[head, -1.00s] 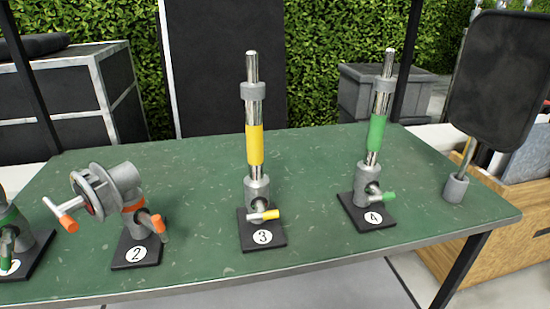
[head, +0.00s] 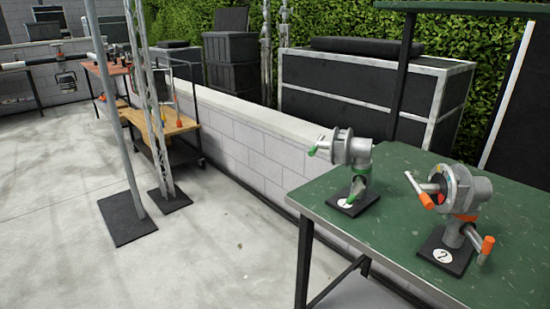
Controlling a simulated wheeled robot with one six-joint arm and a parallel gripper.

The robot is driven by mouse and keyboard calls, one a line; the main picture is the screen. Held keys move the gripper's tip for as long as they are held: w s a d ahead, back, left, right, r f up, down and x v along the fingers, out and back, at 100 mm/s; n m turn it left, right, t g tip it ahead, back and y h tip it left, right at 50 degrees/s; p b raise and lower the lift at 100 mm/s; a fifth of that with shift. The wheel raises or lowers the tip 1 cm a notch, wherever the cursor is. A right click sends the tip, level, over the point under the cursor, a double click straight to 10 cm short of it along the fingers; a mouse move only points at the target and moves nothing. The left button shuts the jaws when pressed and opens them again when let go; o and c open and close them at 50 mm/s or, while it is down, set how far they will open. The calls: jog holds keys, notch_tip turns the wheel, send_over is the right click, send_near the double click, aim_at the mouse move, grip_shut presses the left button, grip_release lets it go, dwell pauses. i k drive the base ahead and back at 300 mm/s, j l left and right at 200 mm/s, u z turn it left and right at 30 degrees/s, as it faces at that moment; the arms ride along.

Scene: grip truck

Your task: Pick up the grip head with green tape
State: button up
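A grey grip head with green tape and a green-tipped handle (head: 351,152) stands upright on a black base plate near the left end of the green table (head: 400,215). Its base carries a white number disc that I cannot read clearly. To its right, a similar grip head with orange tape and orange handles (head: 458,188) stands on a black base marked 2. My gripper is not in view.
A low block wall (head: 240,135) runs behind the table. Black cases (head: 370,90) stand behind it. The concrete floor in the left foreground is clear.

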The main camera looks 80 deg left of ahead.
aim_at(360, 149)
jog(key=u, duration=2.4)
